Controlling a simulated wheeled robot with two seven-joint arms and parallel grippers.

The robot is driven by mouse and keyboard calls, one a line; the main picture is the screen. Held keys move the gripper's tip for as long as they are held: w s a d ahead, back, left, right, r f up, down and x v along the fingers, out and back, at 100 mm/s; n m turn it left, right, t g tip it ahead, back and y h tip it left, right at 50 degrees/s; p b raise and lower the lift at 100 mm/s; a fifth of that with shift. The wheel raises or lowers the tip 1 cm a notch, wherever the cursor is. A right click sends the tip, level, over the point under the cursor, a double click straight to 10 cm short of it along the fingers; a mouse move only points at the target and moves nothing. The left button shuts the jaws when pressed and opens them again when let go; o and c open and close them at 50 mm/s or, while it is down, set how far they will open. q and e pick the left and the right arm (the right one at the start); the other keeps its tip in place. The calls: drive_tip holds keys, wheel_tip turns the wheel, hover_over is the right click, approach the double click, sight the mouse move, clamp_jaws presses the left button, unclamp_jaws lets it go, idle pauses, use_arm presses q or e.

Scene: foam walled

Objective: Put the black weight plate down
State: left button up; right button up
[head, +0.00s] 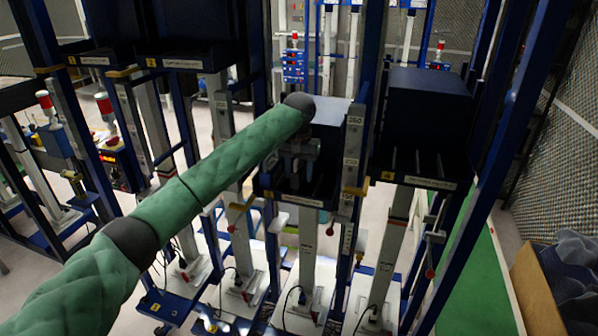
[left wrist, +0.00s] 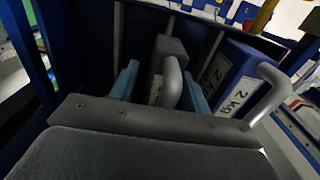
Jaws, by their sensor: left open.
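The black weight plate (left wrist: 172,48) shows in the left wrist view as a dark grey-black block with a grey curved handle, standing in a slotted dark blue holder (left wrist: 85,45). My left gripper (left wrist: 161,88) is open. Its two light blue fingers are on either side of the plate's handle, apart from each other; whether either touches the plate is not clear. In the head view my left gripper (head: 297,170) is at the front of the middle blue holder (head: 333,115), and it hides the plate there. My right gripper is not in view.
A blue weight marked 2 kg (left wrist: 232,78), with its own grey handle, stands in the slot to the right, close to the right finger. In the head view, a slotted blue holder (head: 425,110) is to the right, and blue posts (head: 530,95) stand close by. A box (head: 530,290) is at lower right.

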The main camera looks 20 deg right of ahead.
use_arm(q)
wheel_tip(320, 180, up, 12)
drive_tip(key=shift+r, duration=0.2)
idle(0.4)
